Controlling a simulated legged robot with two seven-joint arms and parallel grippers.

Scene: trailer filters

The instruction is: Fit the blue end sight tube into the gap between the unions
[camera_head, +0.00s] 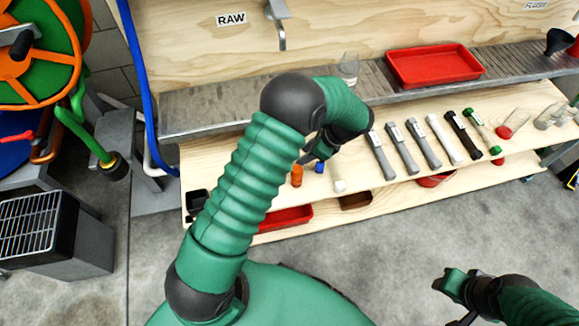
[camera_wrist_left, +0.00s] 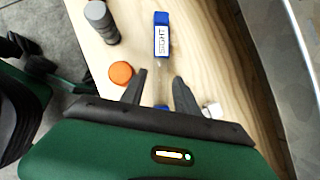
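The blue end sight tube (camera_wrist_left: 162,42) lies on the wooden bench in the left wrist view, with a white SIGHT label on its upper blue part. More blue shows lower down between the fingers, partly hidden by my gripper body. In the head view, a small blue end (camera_head: 320,167) shows just below my left gripper (camera_head: 322,150). The left wrist view shows my left gripper (camera_wrist_left: 160,88) with its fingers apart, one on each side of the tube's line. My right gripper (camera_head: 452,282) is over the floor at lower right; its fingers are unclear. I cannot make out the unions.
An orange cap (camera_wrist_left: 121,72) stands left of the fingers and a white piece (camera_wrist_left: 213,110) right. A grey ribbed cylinder (camera_wrist_left: 100,20) lies further up. Several tubes line the bench (camera_head: 382,198) to the right. A red tray (camera_head: 435,66) sits on the metal ledge behind.

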